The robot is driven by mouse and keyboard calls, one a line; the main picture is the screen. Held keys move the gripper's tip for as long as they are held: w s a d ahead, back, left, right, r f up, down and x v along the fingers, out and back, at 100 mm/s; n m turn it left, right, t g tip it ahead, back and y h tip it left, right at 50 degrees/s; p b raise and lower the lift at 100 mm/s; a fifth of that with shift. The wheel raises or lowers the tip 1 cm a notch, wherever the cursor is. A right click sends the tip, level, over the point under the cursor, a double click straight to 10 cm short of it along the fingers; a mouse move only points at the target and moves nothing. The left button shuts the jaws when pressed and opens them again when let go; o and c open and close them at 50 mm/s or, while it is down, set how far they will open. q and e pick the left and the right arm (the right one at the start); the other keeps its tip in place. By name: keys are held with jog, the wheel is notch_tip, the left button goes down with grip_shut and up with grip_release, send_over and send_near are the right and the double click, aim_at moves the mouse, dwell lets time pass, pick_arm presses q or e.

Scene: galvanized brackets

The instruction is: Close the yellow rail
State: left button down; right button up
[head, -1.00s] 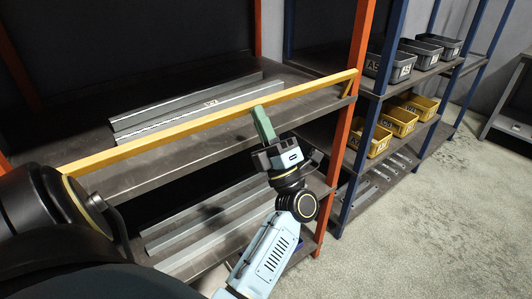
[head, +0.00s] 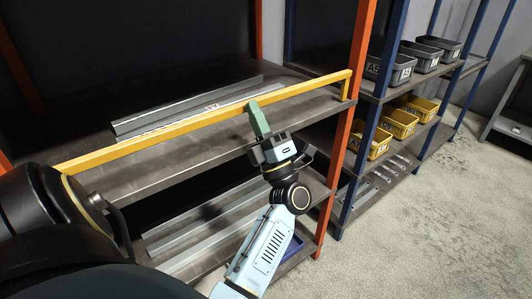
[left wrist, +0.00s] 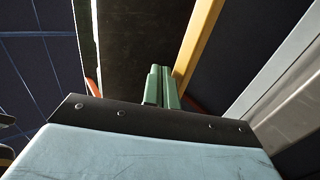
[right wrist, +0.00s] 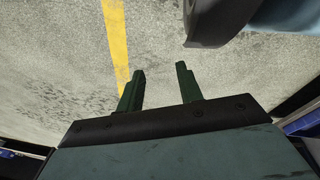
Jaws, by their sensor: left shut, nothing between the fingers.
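The yellow rail (head: 190,123) runs along the front of the upper shelf (head: 170,160), from near my dark body part at left to a short downturned end beside the orange post (head: 353,120) at right. My left gripper (head: 252,106) is shut and empty, its green fingertips against or very near the rail's front side, right of its middle; contact is not certain. The left wrist view shows the green fingers (left wrist: 161,70) beside the rail (left wrist: 197,40). My right gripper (right wrist: 160,72) shows only in the right wrist view, open and empty above the floor.
Grey metal profiles (head: 185,106) lie on the shelf behind the rail, and more (head: 200,225) lie on the shelf below. A blue-posted rack at right holds grey bins (head: 402,70) and yellow bins (head: 400,122). The concrete floor (head: 440,220) at right is clear.

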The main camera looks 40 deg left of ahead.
pick_arm(q)
jog(key=s+d, duration=0.2)
jog(key=d, duration=1.2)
pick_arm(e)
jog(key=shift+s+f, duration=0.2)
jog(key=shift+s, duration=0.2)
